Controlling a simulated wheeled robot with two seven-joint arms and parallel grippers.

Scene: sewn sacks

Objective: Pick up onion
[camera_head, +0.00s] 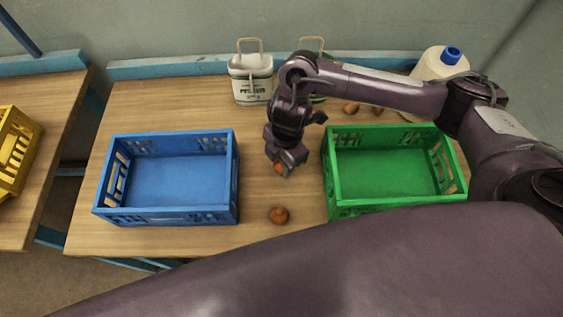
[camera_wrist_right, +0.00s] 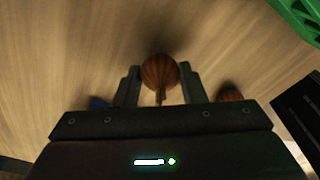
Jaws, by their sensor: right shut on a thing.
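An orange-brown onion (camera_head: 279,168) is between the fingers of my right gripper (camera_head: 288,167), over the strip of table between the blue and green crates. In the right wrist view the onion (camera_wrist_right: 158,72) sits between the two fingertips (camera_wrist_right: 159,84), and the gripper is shut on it. A second onion (camera_head: 279,215) lies on the table nearer the front edge. An onion also shows at the right of the gripper in the wrist view (camera_wrist_right: 230,94), partly hidden. Two more onions (camera_head: 351,108) lie behind the green crate. My left gripper is not in view.
A blue crate (camera_head: 170,218) stands left and a green crate (camera_head: 400,202) right, both empty. A yellow crate (camera_head: 18,145) is on another table.

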